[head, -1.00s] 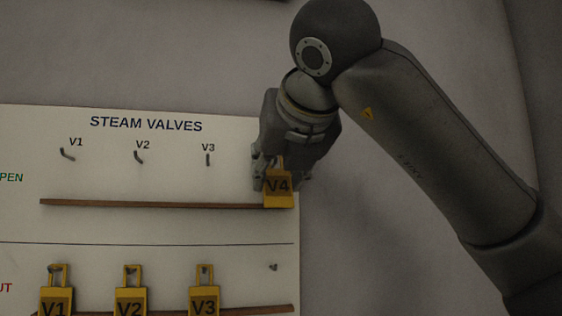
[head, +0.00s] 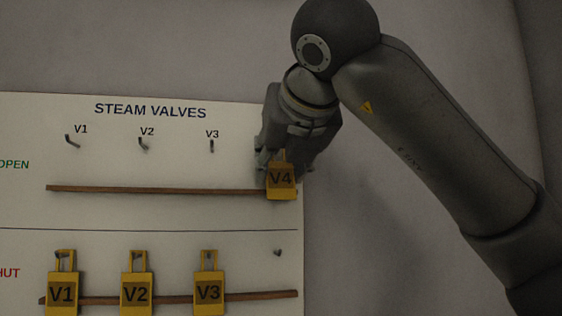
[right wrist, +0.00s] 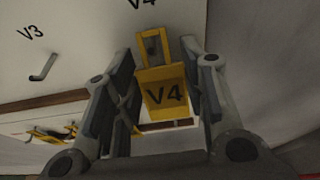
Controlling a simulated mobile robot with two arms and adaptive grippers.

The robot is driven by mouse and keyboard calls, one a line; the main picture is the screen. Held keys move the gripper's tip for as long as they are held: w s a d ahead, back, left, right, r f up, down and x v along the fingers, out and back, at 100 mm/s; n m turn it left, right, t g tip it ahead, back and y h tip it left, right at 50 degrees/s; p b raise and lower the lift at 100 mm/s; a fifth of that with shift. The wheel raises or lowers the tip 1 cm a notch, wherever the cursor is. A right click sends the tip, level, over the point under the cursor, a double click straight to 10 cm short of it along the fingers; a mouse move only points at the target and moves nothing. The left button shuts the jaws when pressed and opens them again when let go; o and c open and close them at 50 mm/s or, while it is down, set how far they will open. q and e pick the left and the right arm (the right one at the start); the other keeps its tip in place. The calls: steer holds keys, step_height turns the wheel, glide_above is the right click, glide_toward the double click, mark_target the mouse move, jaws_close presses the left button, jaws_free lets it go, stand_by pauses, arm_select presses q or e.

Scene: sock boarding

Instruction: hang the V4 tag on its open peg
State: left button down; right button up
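The yellow V4 tag (head: 281,181) is at the right end of the upper, OPEN row, upright, its lower part in front of the ledge. My right gripper (head: 279,168) is shut on its sides; the right wrist view shows the tag (right wrist: 166,95) between both fingers (right wrist: 163,92). Something dark, perhaps the open peg, shows inside the tag's loop; I cannot tell whether the loop is around it. The gripper hides the V4 open peg in the head view. My left gripper is not in view.
The white board (head: 120,215) has bare open pegs for V1 (head: 72,141), V2 (head: 143,144) and V3 (head: 212,146). Tags V1 (head: 62,293), V2 (head: 136,293) and V3 (head: 208,292) hang in the SHUT row. The V4 shut peg (head: 278,252) is bare. A brown ledge (head: 150,189) crosses the upper row.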

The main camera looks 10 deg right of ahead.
steer(key=o, duration=0.5)
steer(key=shift+c, duration=0.2)
steer(key=shift+s, duration=0.1)
steer(key=v, duration=1.1)
steer(key=shift+s+r, duration=0.15)
steer(key=shift+s, duration=0.25)
